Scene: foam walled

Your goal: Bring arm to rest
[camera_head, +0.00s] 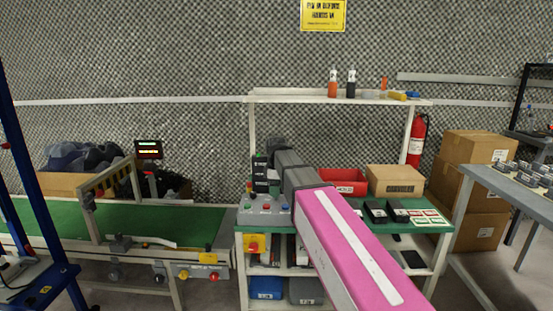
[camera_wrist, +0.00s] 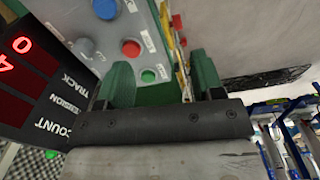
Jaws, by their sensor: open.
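My arm reaches from the lower right of the head view, with a pink link and grey joints, over the green-topped workbench (camera_head: 385,227). Its far end is above the back left part of the bench, and the fingers cannot be made out there. In the wrist view my gripper (camera_wrist: 163,82) is open, with two green fingers apart and nothing seen held between them. A grey control box (camera_wrist: 112,38) with red, green and blue buttons lies beyond the fingers. The button box also shows in the head view (camera_head: 265,209), at the bench's left end.
A display with red digits (camera_wrist: 35,75) is close at the left of the wrist view. A shelf (camera_head: 300,97) with bottles spans the bench's back. A red bin (camera_head: 345,180) and cardboard box (camera_head: 395,180) stand behind my arm. A green conveyor (camera_head: 190,224) is left, a grey table (camera_head: 510,190) right.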

